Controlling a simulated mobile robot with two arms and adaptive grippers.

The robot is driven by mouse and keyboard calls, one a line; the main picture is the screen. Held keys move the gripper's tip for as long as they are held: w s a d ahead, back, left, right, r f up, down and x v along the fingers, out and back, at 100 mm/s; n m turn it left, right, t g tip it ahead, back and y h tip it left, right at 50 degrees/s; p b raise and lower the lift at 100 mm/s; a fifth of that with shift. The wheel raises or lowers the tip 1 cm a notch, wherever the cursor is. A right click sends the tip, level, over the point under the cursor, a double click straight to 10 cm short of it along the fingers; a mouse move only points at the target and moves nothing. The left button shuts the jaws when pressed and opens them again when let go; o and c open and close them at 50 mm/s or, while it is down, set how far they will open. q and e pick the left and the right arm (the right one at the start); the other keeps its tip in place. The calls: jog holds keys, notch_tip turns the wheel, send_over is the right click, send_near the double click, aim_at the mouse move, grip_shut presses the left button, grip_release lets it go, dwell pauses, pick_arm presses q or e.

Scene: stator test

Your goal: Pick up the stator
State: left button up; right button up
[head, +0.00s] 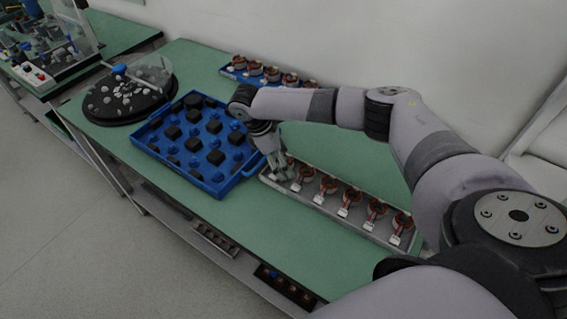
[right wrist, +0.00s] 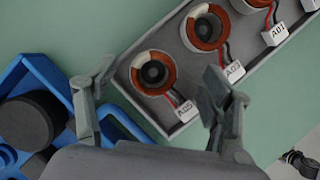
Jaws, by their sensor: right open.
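Several stators stand in a row in a grey tray (head: 330,216) on the green table, each with a copper ring, a dark core and a white label on wires. The stator at the tray's near-left end (right wrist: 153,72) carries a label that looks like A05, and it also shows in the head view (head: 294,172). My right gripper (head: 277,176) is above this end of the tray. In the right wrist view its two fingers (right wrist: 158,95) are spread apart, with the end stator in view between and beyond them, apart from it. My left gripper is not in view.
A blue tray (head: 236,186) with several black blocks lies left of the grey tray. A second row of stators sits in a blue holder (head: 232,75) at the back. A round black disc (head: 103,113) with small pieces stands far left. A white wall runs behind the table.

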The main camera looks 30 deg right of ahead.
jog(key=c, duration=1.6)
